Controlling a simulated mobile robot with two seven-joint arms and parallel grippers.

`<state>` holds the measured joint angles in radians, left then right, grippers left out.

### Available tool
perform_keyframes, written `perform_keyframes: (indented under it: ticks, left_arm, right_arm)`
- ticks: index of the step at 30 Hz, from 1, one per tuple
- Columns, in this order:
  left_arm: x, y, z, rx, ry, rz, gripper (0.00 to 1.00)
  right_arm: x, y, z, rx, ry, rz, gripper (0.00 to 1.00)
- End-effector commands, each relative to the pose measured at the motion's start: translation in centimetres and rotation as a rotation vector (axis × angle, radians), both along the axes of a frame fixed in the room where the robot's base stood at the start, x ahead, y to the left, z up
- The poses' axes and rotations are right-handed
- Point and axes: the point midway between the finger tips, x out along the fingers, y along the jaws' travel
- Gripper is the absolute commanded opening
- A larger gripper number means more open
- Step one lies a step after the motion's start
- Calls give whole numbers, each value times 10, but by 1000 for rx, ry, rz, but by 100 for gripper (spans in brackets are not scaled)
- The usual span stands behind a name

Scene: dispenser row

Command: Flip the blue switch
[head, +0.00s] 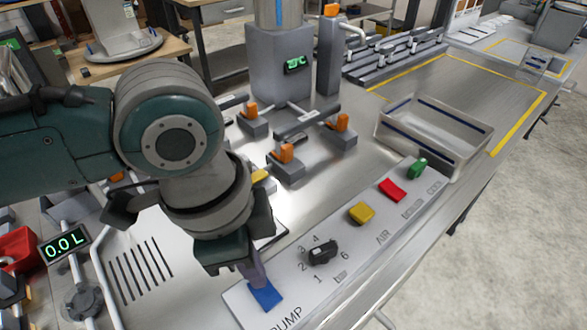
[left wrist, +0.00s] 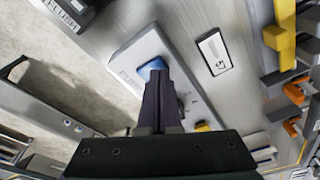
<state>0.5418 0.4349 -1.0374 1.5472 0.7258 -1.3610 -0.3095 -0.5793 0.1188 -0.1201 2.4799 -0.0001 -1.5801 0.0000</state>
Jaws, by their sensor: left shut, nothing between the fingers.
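The blue switch (head: 266,295) is a small rocker on a light panel (head: 240,311), beside the printed word PUMP. My left gripper (head: 259,281) points down with its fingers shut and empty, the tips right at the back edge of the blue switch. In the left wrist view the shut fingers (left wrist: 156,77) reach the blue switch (left wrist: 154,64) and cover part of it. I cannot tell whether they touch or press it. My right gripper is not in view.
The same panel carries a black knob (head: 322,251), a yellow switch (head: 361,212), a red switch (head: 392,189) and a green switch (head: 417,168). Orange-handled valves (head: 286,155) stand behind.

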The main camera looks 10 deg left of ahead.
Motion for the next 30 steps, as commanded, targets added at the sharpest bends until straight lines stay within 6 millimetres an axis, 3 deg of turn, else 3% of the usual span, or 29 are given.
perform_keyframes:
  ticks: [20,30]
  left_arm:
    - [0,0,-11,0,1,-1,0]
    - [0,0,7,-1,1,0,0]
  right_arm:
    - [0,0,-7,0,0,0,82]
    - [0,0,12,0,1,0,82]
